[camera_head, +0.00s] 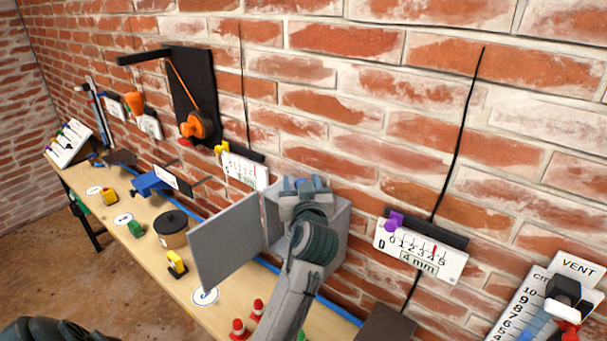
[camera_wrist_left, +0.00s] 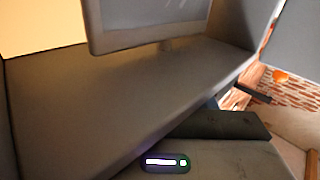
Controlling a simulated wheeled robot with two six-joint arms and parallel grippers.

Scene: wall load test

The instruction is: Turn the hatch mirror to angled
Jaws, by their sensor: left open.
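The hatch is a grey box (camera_head: 338,225) on the brick wall, with its flat grey door (camera_head: 226,243) swung open to the left. My left gripper (camera_head: 308,184) is at the mouth of the box and covers much of its inside. It is open. In the left wrist view, a dark framed panel on a short stem, which looks like the mirror (camera_wrist_left: 150,20), stands inside the box above the grey floor (camera_wrist_left: 90,100). The mirror is hidden in the head view, and its exact angle is hard to tell. My right gripper is not in view.
Wall gauges flank the hatch: one with a yellow knob (camera_head: 244,170) on the left, one with a purple knob (camera_head: 420,247) on the right.

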